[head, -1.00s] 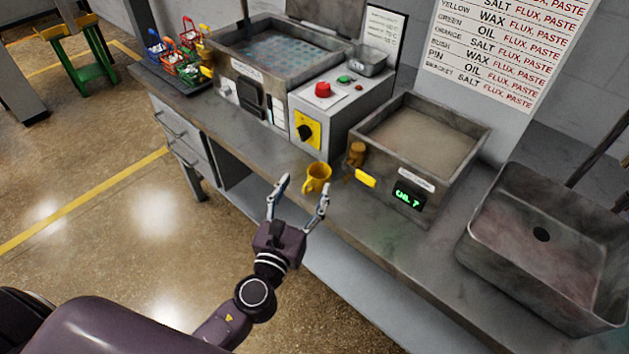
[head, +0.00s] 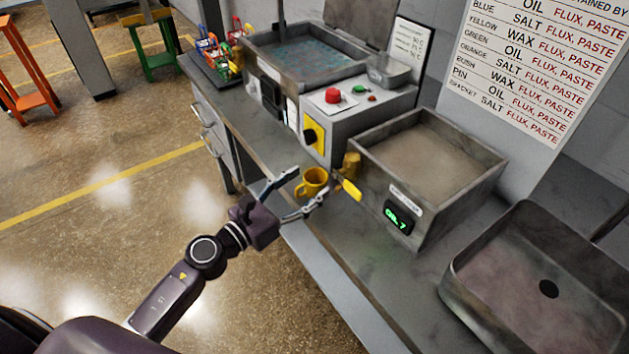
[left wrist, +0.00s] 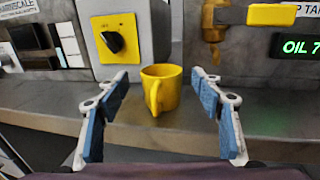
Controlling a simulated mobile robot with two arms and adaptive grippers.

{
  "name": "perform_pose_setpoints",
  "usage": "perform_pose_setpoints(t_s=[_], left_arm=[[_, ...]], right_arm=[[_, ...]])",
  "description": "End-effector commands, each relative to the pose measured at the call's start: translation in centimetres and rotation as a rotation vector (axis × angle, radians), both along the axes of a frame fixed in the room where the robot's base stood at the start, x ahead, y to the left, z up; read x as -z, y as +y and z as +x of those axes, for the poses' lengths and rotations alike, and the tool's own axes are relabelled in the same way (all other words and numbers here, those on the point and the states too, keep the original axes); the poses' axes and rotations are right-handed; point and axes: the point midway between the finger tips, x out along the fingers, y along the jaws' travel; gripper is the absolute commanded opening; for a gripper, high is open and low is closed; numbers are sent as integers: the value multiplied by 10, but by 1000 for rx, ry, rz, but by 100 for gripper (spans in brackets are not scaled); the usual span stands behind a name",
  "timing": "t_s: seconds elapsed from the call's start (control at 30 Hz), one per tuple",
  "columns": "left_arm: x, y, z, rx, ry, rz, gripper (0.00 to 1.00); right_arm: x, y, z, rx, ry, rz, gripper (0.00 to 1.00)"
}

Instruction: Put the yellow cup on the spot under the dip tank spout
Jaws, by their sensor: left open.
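The yellow cup (head: 314,180) stands upright near the front edge of the bench, just left of the dip tank (head: 428,192). It also shows in the left wrist view (left wrist: 170,90), its handle facing my gripper. My left gripper (head: 310,183) is open, with its fingertips on either side of the cup; in the left wrist view its blue-padded fingers (left wrist: 160,78) show gaps to the cup. The brass spout (head: 351,164) is on the tank's front, right of and behind the cup, near a yellow lever (head: 351,190). I cannot make out a marked spot under it. My right gripper is not in view.
A control box (head: 345,122) with a red button and yellow switch plate stands behind the cup. A larger tank (head: 290,75) and small coloured baskets (head: 222,50) are further left. A metal sink (head: 490,285) is at the right. The bench front before the dip tank is clear.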

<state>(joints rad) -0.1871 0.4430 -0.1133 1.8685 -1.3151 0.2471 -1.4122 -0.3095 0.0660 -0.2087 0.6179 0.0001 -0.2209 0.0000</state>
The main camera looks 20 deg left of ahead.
Motion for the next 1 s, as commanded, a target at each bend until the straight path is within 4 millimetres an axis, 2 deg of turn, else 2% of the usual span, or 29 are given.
perform_pose_setpoints(t_s=[0.1,0.2,0.47,0.9,1.0], left_arm=[[-1,-9,17,-1,-2,-2,60],[1,-14,25,0,-1,-2,60],[3,-16,28,0,0,1,60],[3,-15,28,-1,0,1,14],[2,-15,28,-1,0,1,10]], right_arm=[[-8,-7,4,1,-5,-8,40],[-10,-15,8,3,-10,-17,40],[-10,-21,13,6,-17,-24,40],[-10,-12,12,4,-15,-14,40],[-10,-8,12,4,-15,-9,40]])
